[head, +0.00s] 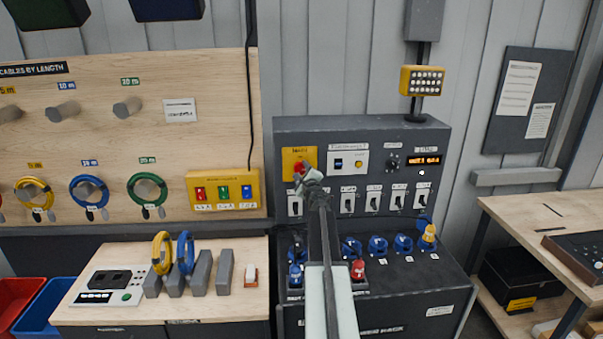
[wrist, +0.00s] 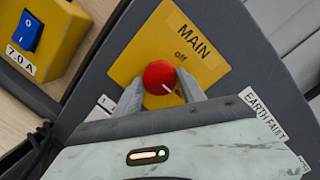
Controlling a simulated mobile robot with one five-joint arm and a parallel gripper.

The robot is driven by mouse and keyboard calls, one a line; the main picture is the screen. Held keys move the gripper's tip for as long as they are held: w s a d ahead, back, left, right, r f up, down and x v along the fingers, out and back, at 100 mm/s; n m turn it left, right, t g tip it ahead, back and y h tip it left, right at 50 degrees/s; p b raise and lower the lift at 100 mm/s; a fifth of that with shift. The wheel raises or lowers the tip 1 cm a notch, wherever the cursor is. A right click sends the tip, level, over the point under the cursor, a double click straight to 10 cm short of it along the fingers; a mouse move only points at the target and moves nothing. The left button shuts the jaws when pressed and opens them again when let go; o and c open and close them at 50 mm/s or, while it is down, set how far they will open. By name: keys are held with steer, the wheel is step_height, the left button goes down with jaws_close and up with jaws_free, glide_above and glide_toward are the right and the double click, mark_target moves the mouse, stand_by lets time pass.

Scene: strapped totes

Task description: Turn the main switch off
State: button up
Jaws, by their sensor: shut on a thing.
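The main switch is a red round knob (wrist: 159,76) on a yellow plate (wrist: 146,47) marked MAIN, with the word "off" beside the knob. A short white mark on the knob points to the lower right in the wrist view, not at the word "off". In the head view the yellow plate (head: 290,153) is at the upper left of the dark panel. My gripper (wrist: 158,82) is shut on the red knob, one finger on each side. In the head view my gripper (head: 304,174) hides most of the knob.
Below the switch, the panel (head: 440,150) carries a row of breakers and several blue sockets with plugs. A yellow box (head: 232,206) with coloured rocker switches is on the pegboard to the left. An "earth fault" label (wrist: 263,114) is right of my gripper.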

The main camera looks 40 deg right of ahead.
steer(key=shift+n, duration=0.3)
steer(key=n+p, duration=0.1)
steer(key=n, duration=0.2)
steer(key=shift+r, duration=0.2)
steer(key=n+g+p, duration=0.1)
steer(key=n+p, duration=0.1)
steer(key=n, duration=0.3)
steer(key=shift+w+a, duration=0.1)
steer(key=n+g, duration=0.1)
steer(key=n, duration=0.3)
steer(key=shift+p, duration=0.35)
steer(key=shift+w+a+n+g+h, duration=0.1)
steer(key=shift+n+g+h, duration=0.3)
steer(key=shift+n, duration=1.4)
steer(key=o, duration=1.4)
steer(key=shift+c, duration=0.2)
